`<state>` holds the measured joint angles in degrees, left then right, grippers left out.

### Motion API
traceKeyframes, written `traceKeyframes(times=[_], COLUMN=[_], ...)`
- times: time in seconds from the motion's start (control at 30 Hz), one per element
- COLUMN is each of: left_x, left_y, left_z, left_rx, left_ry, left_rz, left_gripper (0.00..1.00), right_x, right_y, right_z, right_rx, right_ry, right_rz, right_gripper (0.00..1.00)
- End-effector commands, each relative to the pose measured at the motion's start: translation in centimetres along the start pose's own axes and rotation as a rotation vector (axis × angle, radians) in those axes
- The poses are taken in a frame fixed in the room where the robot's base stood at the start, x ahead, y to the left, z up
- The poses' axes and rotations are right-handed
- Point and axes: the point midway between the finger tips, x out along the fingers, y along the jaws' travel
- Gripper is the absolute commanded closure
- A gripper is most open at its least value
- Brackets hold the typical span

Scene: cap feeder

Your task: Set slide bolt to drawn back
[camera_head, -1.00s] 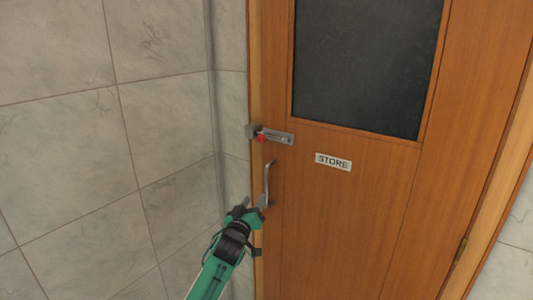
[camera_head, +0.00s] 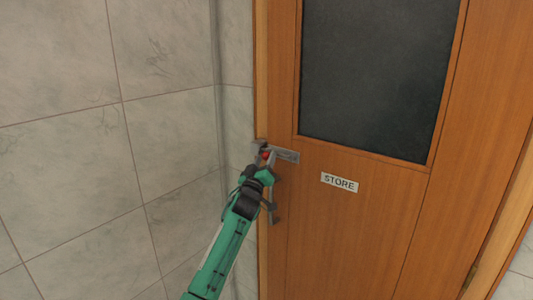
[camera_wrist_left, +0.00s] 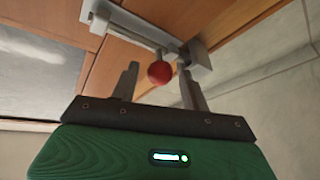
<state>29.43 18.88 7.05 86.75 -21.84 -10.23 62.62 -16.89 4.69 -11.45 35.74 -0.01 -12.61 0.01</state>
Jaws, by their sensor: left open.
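The slide bolt (camera_head: 284,155) is a grey metal plate on the left side of the wooden door, with a red knob (camera_head: 265,155) at its left end. In the left wrist view the bolt (camera_wrist_left: 138,28) runs to a grey keeper block (camera_wrist_left: 199,55), and its red knob (camera_wrist_left: 159,72) hangs out from it. My left gripper (camera_head: 263,160) is at the knob in the head view. In the left wrist view its fingers (camera_wrist_left: 160,88) are open, with the knob showing between them near the tips. Contact cannot be told. My right gripper is not in view.
The door handle (camera_head: 270,205) is just below the bolt, partly hidden by my left arm. A STORE sign (camera_head: 339,182) and a dark window (camera_head: 380,75) are on the door. A tiled wall (camera_head: 165,140) stands close on the left.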

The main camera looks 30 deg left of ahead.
Motion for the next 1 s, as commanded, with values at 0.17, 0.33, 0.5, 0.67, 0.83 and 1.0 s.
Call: traceKeyframes(times=[0.17,0.33,0.5,0.67,0.83,1.0], left_x=[1.8,2.3,2.4,2.3,2.3,2.2], left_y=[0.0,0.0,0.0,0.0,0.0,0.3], left_z=[0.0,0.0,0.1,0.1,0.1,0.2], left_rx=[-0.001,-0.001,-0.001,-0.001,-0.001,-0.002], left_ry=[-0.001,0.0,-0.001,-0.001,-0.001,-0.001], left_rz=[-0.001,0.001,0.001,0.0,0.0,0.001], left_gripper=[0.54,0.54,0.54,0.7,1.0,1.0], right_x=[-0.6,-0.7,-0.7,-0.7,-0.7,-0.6], right_y=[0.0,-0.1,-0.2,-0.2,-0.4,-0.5], right_z=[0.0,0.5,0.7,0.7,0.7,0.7], right_rx=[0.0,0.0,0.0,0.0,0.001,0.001], right_ry=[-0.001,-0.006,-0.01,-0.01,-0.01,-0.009], right_rz=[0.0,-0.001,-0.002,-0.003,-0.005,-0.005], right_gripper=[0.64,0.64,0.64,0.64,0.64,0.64])
